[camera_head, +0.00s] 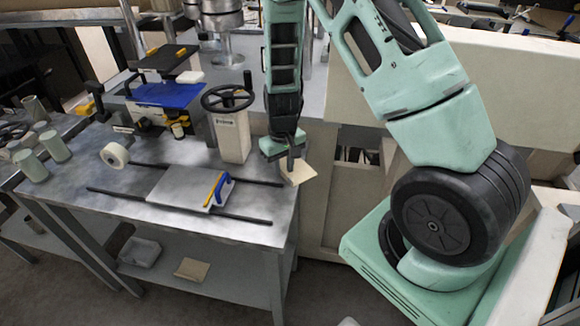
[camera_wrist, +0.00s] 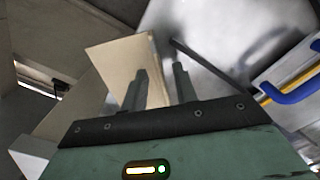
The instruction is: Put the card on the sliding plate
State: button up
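A tan card (camera_head: 298,172) is just beyond the right edge of the steel table, right below my gripper (camera_head: 283,150). In the wrist view the tilted card (camera_wrist: 118,62) lies behind the left finger, with its right edge showing in the gap between the fingers. My gripper's two fingers (camera_wrist: 162,80) stand apart, and I see no contact on both sides of the card. What supports the card is not clear. The grey sliding plate (camera_head: 177,187) lies on two dark rails on the table, left of my gripper, with a blue handle (camera_head: 224,189) and a yellow strip on its right part.
A white post with a black handwheel (camera_head: 228,98) stands behind the plate. A white roll (camera_head: 115,155) sits to its left, and a blue-topped device (camera_head: 165,95) stands at the back. A beige cabinet (camera_head: 330,200) borders the table's right side. Another tan sheet (camera_head: 192,269) lies on the lower shelf.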

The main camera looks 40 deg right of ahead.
jog(key=shift+f, duration=0.25)
grip_shut()
jog(key=shift+r, duration=0.2)
